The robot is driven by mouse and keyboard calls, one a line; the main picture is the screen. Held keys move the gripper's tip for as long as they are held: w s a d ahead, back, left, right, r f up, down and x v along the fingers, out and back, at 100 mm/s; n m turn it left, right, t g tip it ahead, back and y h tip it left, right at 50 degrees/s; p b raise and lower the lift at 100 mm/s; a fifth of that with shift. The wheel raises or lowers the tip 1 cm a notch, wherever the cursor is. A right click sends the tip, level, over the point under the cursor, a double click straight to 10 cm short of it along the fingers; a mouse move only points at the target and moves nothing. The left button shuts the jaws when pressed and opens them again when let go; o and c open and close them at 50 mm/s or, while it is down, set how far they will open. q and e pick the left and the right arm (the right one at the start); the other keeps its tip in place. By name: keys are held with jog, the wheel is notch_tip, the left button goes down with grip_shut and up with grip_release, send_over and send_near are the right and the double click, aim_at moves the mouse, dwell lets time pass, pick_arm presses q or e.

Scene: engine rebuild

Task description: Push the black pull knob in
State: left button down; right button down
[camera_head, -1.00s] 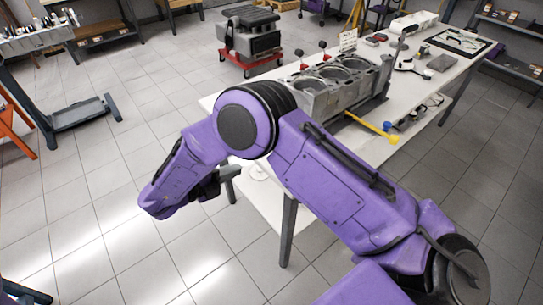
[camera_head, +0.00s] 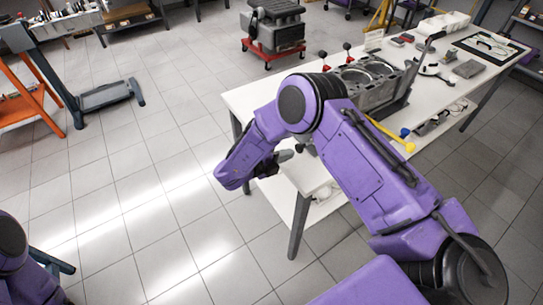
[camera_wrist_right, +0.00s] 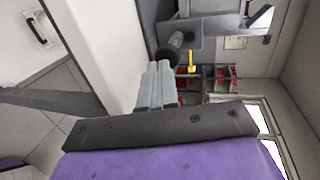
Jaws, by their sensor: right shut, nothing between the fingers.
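In the right wrist view, the black pull knob (camera_wrist_right: 166,53) is a dark round end on a short dark stem, just past my fingertips. I cannot tell whether the fingers touch it. My right gripper (camera_wrist_right: 160,68) is shut and empty, its grey fingers pointing up toward the knob. In the head view, my right gripper (camera_head: 287,155) is beside the near left side of the white workbench (camera_head: 250,98), partly hidden by my purple arm. The knob is too small to make out surely there. My left gripper is out of view; only part of my left arm shows at lower left.
A grey engine block (camera_head: 372,85) stands on the bench behind my right arm, with a yellow-ended bar (camera_head: 392,134) beside it. A red wheeled dolly (camera_head: 270,52) carries a dark engine part. The tiled floor left of the bench is open.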

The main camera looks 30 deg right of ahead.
aim_at(298, 149)
jog(key=shift+d, duration=0.7)
jog(key=shift+w+d, duration=0.1)
jog(key=shift+d, duration=0.95)
jog(key=shift+r, duration=0.1)
